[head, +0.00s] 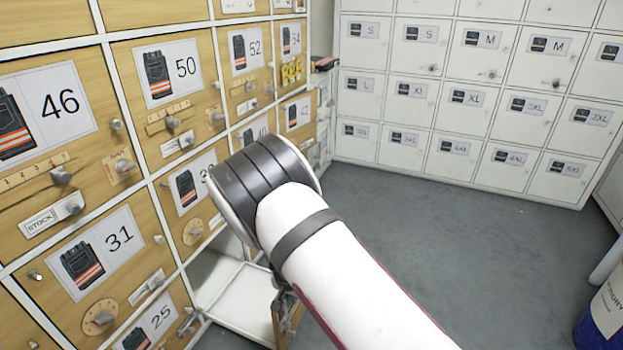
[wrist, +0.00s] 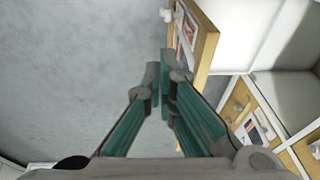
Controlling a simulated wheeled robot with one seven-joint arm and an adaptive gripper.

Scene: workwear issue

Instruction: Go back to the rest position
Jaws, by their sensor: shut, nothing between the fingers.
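My gripper (wrist: 163,78) shows in the wrist view with its two green-sided fingers together at the tips and nothing between them. It is close beside the edge of an open wooden locker door (wrist: 206,45); I cannot tell whether they touch. In the head view my white arm reaches from the lower right towards the lockers and hides my gripper. The open compartment (head: 238,298) is at the bottom centre of the head view, white inside, with no item visible in it. Part of its open door (head: 287,318) shows beside my arm.
Wooden lockers with numbered labels (head: 121,238) and knobs fill the left. White lockers with size labels (head: 470,95) stand along the back. A dark object (head: 322,64) juts out near the corner. A blue and white bin (head: 607,310) stands at right. Grey floor (head: 430,225) is clear.

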